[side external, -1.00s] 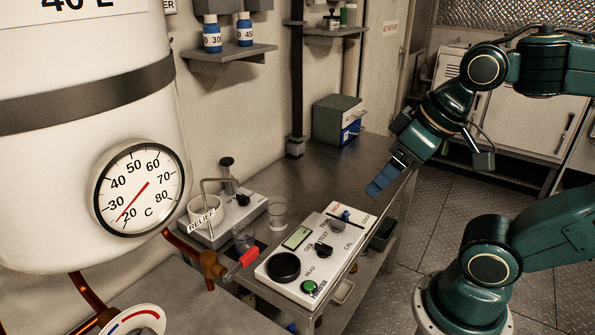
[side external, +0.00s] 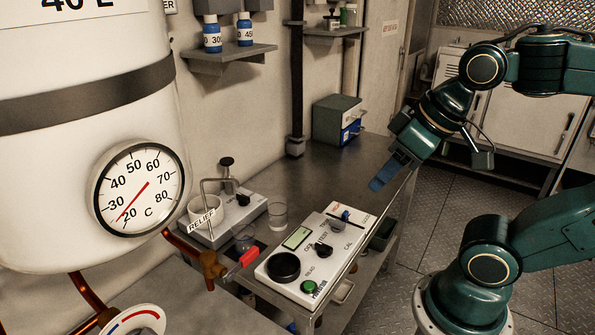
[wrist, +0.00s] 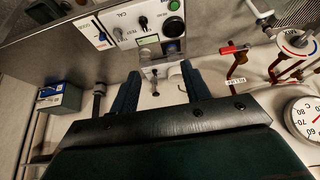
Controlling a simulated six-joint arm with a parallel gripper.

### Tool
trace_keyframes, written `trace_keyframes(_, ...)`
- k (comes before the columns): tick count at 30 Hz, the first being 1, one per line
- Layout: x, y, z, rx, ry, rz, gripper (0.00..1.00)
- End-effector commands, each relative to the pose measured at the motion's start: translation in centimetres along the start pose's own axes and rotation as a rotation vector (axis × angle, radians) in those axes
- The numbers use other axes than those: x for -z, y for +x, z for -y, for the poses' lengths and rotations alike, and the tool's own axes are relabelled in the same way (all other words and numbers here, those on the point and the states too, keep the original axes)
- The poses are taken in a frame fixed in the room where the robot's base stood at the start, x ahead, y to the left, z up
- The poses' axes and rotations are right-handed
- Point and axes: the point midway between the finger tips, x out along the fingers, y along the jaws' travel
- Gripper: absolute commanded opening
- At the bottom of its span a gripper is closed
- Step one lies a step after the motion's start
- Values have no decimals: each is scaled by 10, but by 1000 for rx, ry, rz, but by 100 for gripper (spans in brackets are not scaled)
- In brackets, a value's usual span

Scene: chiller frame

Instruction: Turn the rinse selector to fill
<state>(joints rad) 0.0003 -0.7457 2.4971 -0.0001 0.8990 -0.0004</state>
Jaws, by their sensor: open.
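The white meter box (side external: 262,272) with a black knob (side external: 323,250) and green button (side external: 309,287) adjoins the selector.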

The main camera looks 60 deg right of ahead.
Motion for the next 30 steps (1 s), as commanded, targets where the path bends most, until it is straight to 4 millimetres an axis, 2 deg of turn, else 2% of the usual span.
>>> trace_keyframes(5,12,2,-1,-1,-1,6,36)
trace_keyframes(8,26,5,-2,-3,-2,10,36)
trace_keyframes(14,66,17,-6,-6,-2,23,36)
trace_keyframes(23,128,51,-16,-8,-6,42,36)
trace_keyframes(30,172,91,-27,-9,-6,56,36)
